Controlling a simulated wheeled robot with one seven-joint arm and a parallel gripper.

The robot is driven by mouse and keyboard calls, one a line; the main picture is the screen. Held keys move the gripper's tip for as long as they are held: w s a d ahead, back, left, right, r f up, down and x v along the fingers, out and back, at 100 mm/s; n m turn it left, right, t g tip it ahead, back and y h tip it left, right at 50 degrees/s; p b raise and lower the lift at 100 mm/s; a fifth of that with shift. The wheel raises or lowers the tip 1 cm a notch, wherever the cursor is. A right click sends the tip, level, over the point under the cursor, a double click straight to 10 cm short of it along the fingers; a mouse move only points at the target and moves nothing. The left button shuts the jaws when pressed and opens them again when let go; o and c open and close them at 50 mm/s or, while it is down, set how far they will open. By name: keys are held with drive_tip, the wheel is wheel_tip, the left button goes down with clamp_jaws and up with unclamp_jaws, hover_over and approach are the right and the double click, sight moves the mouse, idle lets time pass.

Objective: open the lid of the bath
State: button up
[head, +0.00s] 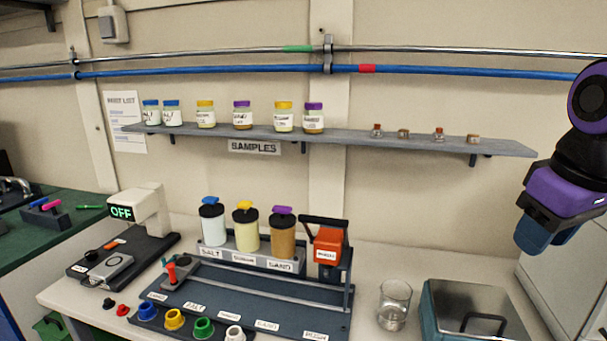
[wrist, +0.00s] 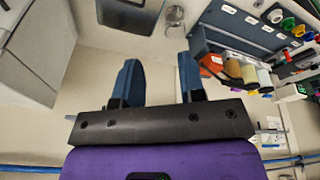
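The bath (head: 431,318) is a teal box at the bottom right of the head view, cut off by the lower edge. Its grey metal lid (head: 470,298) lies flat and shut on top, with a dark bar handle (head: 484,317). Part of the bath (wrist: 128,20) also shows at the top of the wrist view. My gripper (head: 533,238) hangs in the air above and to the right of the bath, apart from it. In the wrist view my gripper (wrist: 159,60) has its two blue fingers spread wide with nothing between them.
A glass beaker (head: 394,305) stands just left of the bath. A rack (head: 250,300) with several jars and an orange device is further left. A white cabinet (head: 565,275) stands to the right. A sample shelf (head: 350,133) runs along the wall.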

drive_tip(key=s+m, duration=0.1)
drive_tip(key=s+m+t, duration=0.1)
drive_tip(key=s+a+r+t, duration=0.1)
drive_tip(key=shift+s+a+m, duration=0.1)
drive_tip(key=shift+s+m, duration=0.1)
drive_tip(key=shift+m, duration=0.2)
drive_tip(key=shift+w, duration=0.1)
